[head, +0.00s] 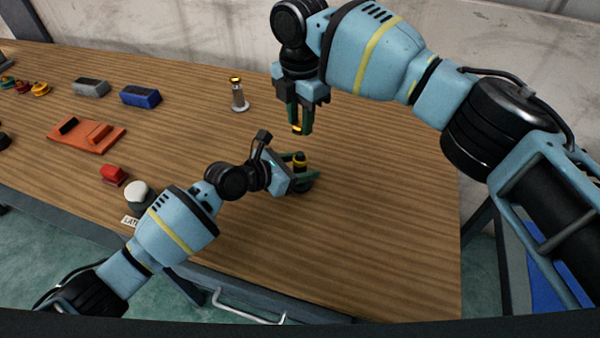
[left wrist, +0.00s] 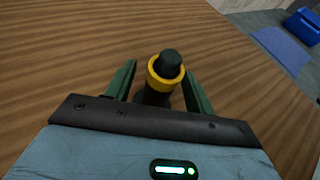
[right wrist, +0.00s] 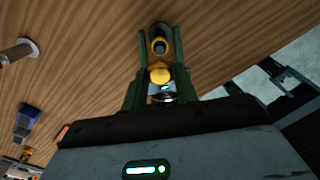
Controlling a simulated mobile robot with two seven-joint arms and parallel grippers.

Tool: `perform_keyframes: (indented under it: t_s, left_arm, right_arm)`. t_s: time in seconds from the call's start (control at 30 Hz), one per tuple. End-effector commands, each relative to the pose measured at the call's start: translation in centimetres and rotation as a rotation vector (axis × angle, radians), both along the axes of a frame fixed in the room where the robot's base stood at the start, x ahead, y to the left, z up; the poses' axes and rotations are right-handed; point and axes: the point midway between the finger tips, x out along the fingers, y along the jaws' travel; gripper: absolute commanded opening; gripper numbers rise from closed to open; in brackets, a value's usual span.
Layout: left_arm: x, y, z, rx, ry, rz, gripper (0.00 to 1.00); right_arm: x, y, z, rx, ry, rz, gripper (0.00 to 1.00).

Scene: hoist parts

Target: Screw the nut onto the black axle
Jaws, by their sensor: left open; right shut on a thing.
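The black axle (head: 300,170) stands upright on the table with a yellow ring around its upper part. In the left wrist view the axle (left wrist: 168,62) shows a dark top above the yellow ring. My left gripper (head: 296,172) is open, with one finger on each side of the axle. My right gripper (head: 299,131) points down above the axle and is shut on a small yellow nut (head: 297,127). In the right wrist view the nut (right wrist: 160,74) shows between the fingers, with the axle beyond it. The nut and axle are apart.
A silver post (head: 239,98) with a yellow top stands behind the left arm. A white-topped round part (head: 138,194) is near the front edge. The right tabletop is clear.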

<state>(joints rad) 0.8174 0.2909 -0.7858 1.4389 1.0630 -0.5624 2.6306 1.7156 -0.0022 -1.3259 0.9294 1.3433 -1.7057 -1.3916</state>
Motion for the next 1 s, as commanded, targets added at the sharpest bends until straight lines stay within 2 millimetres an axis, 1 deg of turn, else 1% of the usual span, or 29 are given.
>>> perform_keyframes:
  t_s: [0.03, 0.07, 0.43, 0.47, 0.67, 0.77, 1.0]
  left_arm:
    - [0.0, 0.0, 0.0, 0.000, 0.000, 0.000, 0.54]
    - [0.0, 0.0, 0.0, 0.000, 0.000, 0.000, 0.50]
    - [0.0, 0.0, 0.0, 0.000, 0.000, 0.000, 0.01]
    - [0.0, 0.0, 0.0, -0.001, 0.001, 0.000, 0.00]
    - [0.0, 0.0, 0.0, 0.000, 0.001, 0.000, 0.00]
    - [0.0, 0.0, 0.0, 0.000, 0.001, 0.000, 0.00]
    - [0.0, 0.0, 0.0, 0.000, 0.001, 0.000, 0.00]
  right_arm:
    - [0.0, 0.0, 0.0, 0.000, 0.000, 0.000, 0.06]
    - [0.0, 0.0, 0.0, 0.000, 0.000, 0.000, 0.06]
    - [0.0, 0.0, 0.0, 0.000, 0.000, 0.000, 0.06]
    - [0.0, 0.0, 0.0, 0.000, 0.000, 0.000, 0.06]
    - [0.0, 0.0, -0.3, 0.000, 0.001, 0.000, 0.06]
    - [0.0, 0.0, -1.2, 0.000, 0.001, 0.000, 0.06]
    - [0.0, 0.0, -4.2, 0.000, 0.004, -0.001, 0.06]
